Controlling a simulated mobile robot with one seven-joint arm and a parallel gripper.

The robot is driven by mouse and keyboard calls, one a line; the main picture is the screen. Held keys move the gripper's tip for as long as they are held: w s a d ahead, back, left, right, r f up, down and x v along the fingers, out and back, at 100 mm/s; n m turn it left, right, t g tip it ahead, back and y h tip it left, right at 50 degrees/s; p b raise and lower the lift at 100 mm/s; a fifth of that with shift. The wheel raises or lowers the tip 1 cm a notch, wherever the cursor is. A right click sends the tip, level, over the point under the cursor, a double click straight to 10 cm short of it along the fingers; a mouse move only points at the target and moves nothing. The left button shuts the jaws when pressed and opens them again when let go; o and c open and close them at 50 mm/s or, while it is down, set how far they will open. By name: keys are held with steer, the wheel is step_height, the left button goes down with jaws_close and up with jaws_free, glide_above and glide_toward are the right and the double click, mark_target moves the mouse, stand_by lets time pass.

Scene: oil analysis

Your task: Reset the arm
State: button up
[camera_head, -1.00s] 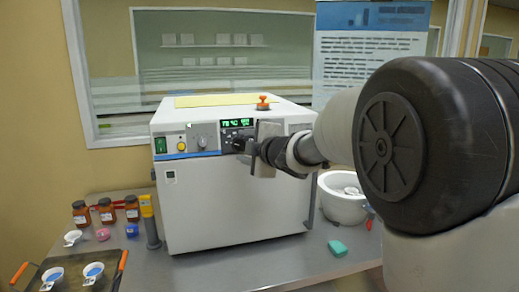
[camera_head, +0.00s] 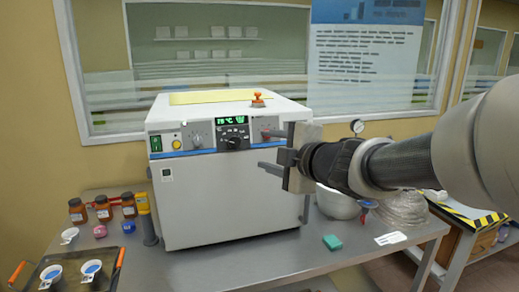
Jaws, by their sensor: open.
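My gripper (camera_head: 268,152) is in front of the right part of the white analysis machine (camera_head: 225,205). Its two fingers point left and stand apart, with nothing between them. A black dial (camera_head: 234,142) on the machine's panel is just left of the fingertips, and a gap shows between them. A green lit display (camera_head: 231,120) above the dial shows digits. My arm reaches in from the right edge and hides part of the bench's back right.
Amber bottles (camera_head: 103,207), a yellow handheld tool (camera_head: 145,214) and a tray (camera_head: 45,284) with small cups are at the left. A white bowl (camera_head: 338,204) and a hazard-striped table (camera_head: 480,219) are at the right.

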steer(key=s+d+r+m+g+h+p, duration=0.1)
steer(key=s+d+r+m+h+p, duration=0.1)
steer(key=s+d+m+h+p, duration=0.4)
steer(key=s+d+r+m+g+h+p, duration=0.1)
steer(key=s+d+r+m+h+p, duration=0.15)
steer(key=d+m, duration=0.55)
steer(key=s+a+f+m+g+p, duration=0.1)
steer(key=s+f+m+g, duration=0.1)
steer(key=s, duration=0.7)
steer(key=s+a+f+m+g+y+p, duration=0.1)
steer(key=s+a+f+m+g+p, duration=0.1)
steer(key=s, duration=0.7)
steer(key=f+m+g, duration=0.1)
steer(key=m+g, duration=0.1)
steer(key=m, duration=0.1)
steer(key=shift+s+f, duration=0.15)
steer(key=shift+f, duration=0.15)
